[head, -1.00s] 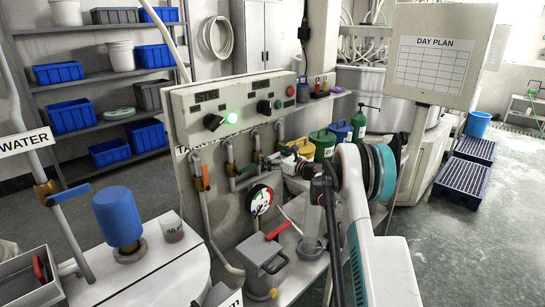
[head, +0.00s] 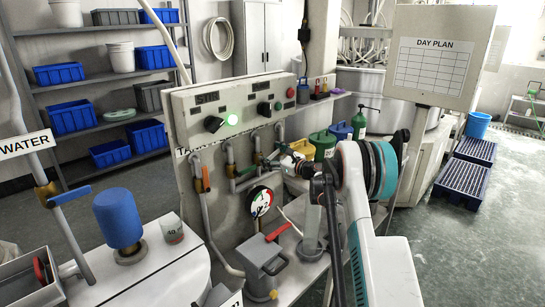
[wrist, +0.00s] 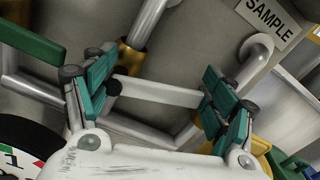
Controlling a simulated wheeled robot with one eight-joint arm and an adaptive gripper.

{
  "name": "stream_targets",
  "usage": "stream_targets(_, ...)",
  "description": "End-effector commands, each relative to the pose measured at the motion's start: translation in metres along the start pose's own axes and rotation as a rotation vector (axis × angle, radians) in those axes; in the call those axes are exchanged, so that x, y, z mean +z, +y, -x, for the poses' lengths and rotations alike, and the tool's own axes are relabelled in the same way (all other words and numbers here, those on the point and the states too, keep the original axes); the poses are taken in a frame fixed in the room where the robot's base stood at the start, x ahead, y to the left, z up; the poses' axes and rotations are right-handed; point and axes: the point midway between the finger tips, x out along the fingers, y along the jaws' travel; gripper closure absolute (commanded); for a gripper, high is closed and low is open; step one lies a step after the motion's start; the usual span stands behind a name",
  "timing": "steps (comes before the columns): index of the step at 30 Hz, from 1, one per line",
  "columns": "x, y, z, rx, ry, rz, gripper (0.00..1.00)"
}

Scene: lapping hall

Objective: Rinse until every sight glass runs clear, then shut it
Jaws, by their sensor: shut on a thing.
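My gripper (wrist: 155,95) has its teal fingers shut on a white bar-like lever (wrist: 160,91), which spans between them in the wrist view. Grey pipes with brass fittings (wrist: 131,58) run behind it, near a SAMPLE label (wrist: 271,19). In the head view my gripper (head: 286,158) is at the pipe panel (head: 190,110), and my arm hides part of the pipework.
A round gauge (head: 260,201) is below the levers. A grey can with a red handle (head: 264,257) stands in front. Yellow, green and blue containers (head: 322,146) crowd behind my gripper. A blue-levered water pipe (head: 62,222) is at left.

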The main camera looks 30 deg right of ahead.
Motion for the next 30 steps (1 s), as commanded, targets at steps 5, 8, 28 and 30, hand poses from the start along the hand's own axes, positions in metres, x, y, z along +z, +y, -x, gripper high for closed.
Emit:
stream_targets(5, 0.009, 0.002, -0.001, -0.001, -0.001, 0.168, 0.66)
stream_targets(8, 0.012, 0.004, -0.001, -0.001, -0.001, 0.263, 0.66)
stream_targets(28, 0.030, 0.024, -0.001, -0.001, -0.001, 0.880, 0.66)
stream_targets(30, 0.031, 0.026, -0.001, -0.001, -0.001, 0.931, 0.66)
